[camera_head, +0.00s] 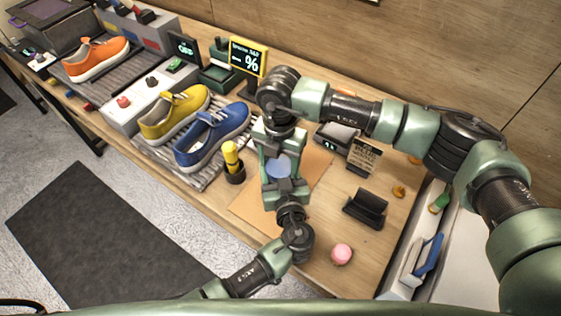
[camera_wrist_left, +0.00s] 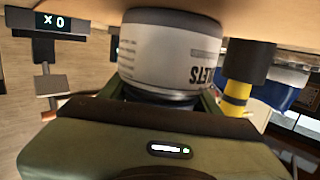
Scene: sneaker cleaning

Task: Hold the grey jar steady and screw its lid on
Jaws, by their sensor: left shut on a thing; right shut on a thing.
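The grey jar (camera_wrist_left: 170,50) fills the upper middle of the left wrist view, which is upside down. It has a pale label and a dark rim, and its base meets the tan surface. My left gripper (camera_head: 282,182) is shut around the jar. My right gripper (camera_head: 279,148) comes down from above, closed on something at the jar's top. A round blue-grey disc (camera_head: 278,166) shows between the two grippers. I take it for the lid, but the grippers hide most of it, and how it sits on the jar cannot be told.
A black stand (camera_head: 366,208) and a pink item (camera_head: 341,254) are to the right, with bare table between.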

